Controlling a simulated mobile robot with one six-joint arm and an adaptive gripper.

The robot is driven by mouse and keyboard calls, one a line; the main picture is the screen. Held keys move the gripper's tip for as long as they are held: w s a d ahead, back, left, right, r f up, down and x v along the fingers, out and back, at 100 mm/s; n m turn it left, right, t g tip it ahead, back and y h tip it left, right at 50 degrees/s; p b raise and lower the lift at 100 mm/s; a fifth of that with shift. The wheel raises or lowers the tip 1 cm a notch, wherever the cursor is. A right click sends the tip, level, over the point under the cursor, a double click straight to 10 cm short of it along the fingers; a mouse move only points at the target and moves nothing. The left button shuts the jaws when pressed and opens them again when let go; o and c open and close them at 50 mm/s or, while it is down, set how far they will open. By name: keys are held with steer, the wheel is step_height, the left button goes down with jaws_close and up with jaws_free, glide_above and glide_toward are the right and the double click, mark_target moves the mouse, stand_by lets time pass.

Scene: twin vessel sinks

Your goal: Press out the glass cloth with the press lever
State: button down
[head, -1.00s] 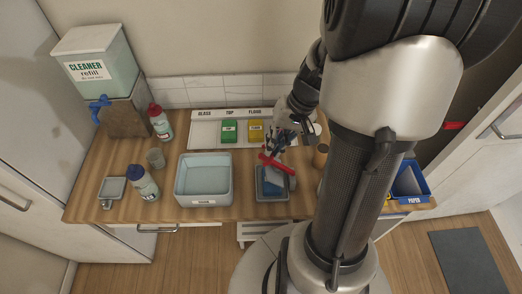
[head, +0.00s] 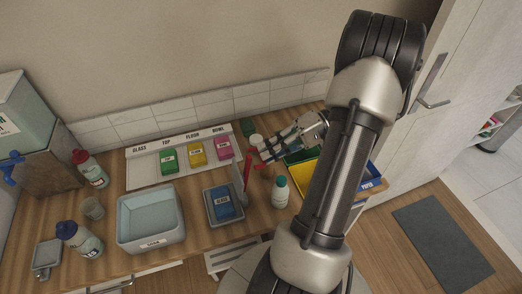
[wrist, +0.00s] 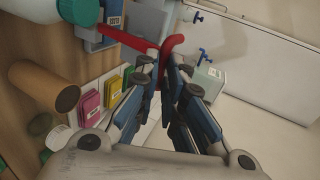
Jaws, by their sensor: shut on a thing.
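The blue glass cloth (head: 223,203) lies in the grey tray of the press (head: 213,218), its label facing up. The press's grey plate (head: 238,196) stands tilted up at the tray's right side, clear of the cloth. The red press lever (head: 247,171) rises from it, with a crossbar at its end. My gripper (head: 259,154) is at the lever's upper end, to the right of the press. In the wrist view my gripper (wrist: 168,58) is shut on the red lever (wrist: 172,43), and the press (wrist: 92,40) shows at upper left.
A basin (head: 150,243) stands left of the press. A white bottle (head: 280,193) stands close on its right, before the bins (head: 368,183). Behind is a labelled board (head: 143,180) with green, yellow and pink cloths. Bottles and a cup stand at left.

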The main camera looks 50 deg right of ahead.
steer(key=f, duration=0.1)
steer(key=s+d+f, duration=0.1)
steer(key=f, duration=0.1)
steer(key=shift+s+d+g, duration=0.1)
steer(key=shift+s+g, duration=0.1)
steer(key=shift+g, duration=0.1)
stand_by(0.3)
steer(key=c, duration=2)
jaws_free()
steer(key=shift+d+f, duration=0.1)
steer(key=shift+d, duration=0.05)
steer(key=o, duration=0.3)
steer(key=shift+w, duration=0.1)
steer(key=v, duration=1.2)
steer(key=shift+r, duration=0.2)
